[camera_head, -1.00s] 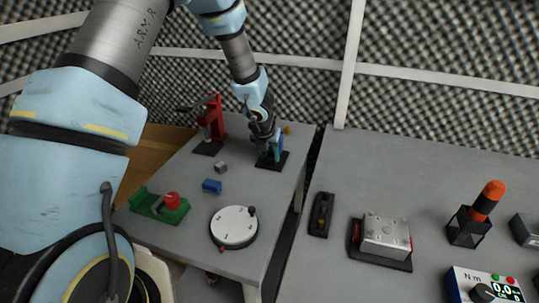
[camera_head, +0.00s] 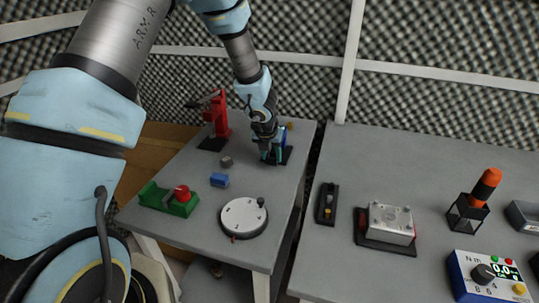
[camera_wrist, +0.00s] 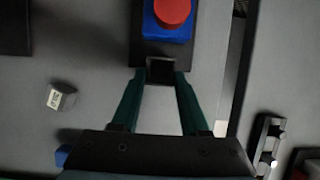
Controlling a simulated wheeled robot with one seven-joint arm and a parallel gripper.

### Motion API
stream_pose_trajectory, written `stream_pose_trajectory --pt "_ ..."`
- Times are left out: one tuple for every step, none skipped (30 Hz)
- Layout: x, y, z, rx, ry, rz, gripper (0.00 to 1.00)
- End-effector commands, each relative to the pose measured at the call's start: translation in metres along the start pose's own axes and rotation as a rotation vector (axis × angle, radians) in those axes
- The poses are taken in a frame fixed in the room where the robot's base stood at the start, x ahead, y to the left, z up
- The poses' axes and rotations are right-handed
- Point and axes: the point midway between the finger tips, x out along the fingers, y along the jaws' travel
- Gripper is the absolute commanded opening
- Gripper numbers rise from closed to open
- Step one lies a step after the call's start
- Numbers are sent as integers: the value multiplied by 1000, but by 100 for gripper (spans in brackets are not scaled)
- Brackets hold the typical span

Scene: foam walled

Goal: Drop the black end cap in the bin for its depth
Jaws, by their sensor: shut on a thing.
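My gripper (camera_wrist: 159,80) shows in the wrist view as two green fingers. They are shut on a small black square piece, the black end cap (camera_wrist: 160,70), at their tips. In the head view my gripper (camera_head: 271,153) is low at the black-based stand near the far right corner of the left table. In the wrist view a blue block with a red round top (camera_wrist: 168,20) stands on that black base, just beyond the cap. Whether the cap touches the base is unclear. I cannot identify the bin for its depth in these views.
On the left table are a red press (camera_head: 218,118), a small grey block (camera_head: 226,161), a blue block (camera_head: 219,180), a green fixture with a red knob (camera_head: 170,199) and a round white dial plate (camera_head: 243,217). A gap separates it from the right table (camera_head: 337,255), which holds several devices.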

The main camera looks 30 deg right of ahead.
Motion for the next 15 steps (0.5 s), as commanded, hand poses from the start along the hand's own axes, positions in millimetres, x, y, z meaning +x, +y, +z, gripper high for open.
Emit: stream_pose_trajectory --pt "0 0 0 0 0 0 0" --pt "0 0 0 0 0 0 0" --pt "0 0 0 0 0 0 0" --pt "0 0 0 0 0 0 0" --pt "0 0 0 0 0 0 48" --pt "0 0 0 0 0 0 52" --pt "0 0 0 0 0 0 55" --pt "0 0 0 0 0 0 59" --pt "0 0 0 0 0 0 63" --pt "0 0 0 0 0 0 67" --pt "0 0 0 0 0 0 70" --pt "0 0 0 0 0 0 75" --pt "0 0 0 0 0 0 78" --pt "0 0 0 0 0 0 79" --pt "0 0 0 0 0 0 79"
